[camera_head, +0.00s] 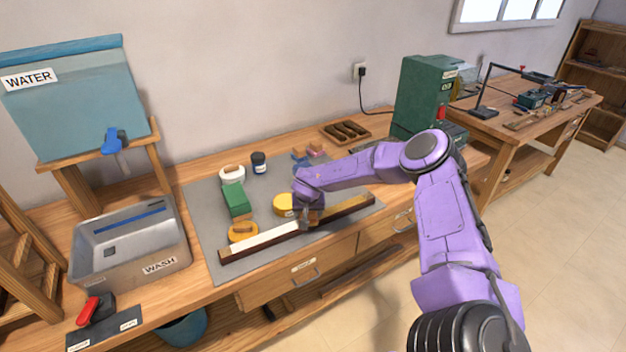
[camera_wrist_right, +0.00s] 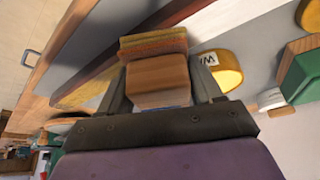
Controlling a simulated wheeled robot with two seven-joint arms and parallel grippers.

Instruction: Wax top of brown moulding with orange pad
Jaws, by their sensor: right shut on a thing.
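The long brown moulding (camera_head: 236,253) lies along the front of the grey mat. Its top is dark at the left end, whitish in the left half and yellowish-tan toward the right end. It also shows in the wrist view (camera_wrist_right: 108,76) as a dark strip with a tan part. My right gripper (camera_head: 309,210) is over the middle of the moulding. It is shut on a wooden block with an orange pad (camera_wrist_right: 153,45), which is partly hidden in the head view. The pad is at the moulding; I cannot tell whether it touches. My left gripper is not in view.
A yellow round tin (camera_head: 283,204), a yellow-orange pad (camera_head: 243,231), a green block (camera_head: 236,198), a white round item (camera_head: 232,174) and a dark jar (camera_head: 259,162) sit on the grey mat (camera_head: 205,215). A metal wash basin (camera_head: 130,250) stands left. A green machine (camera_head: 420,95) stands right.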

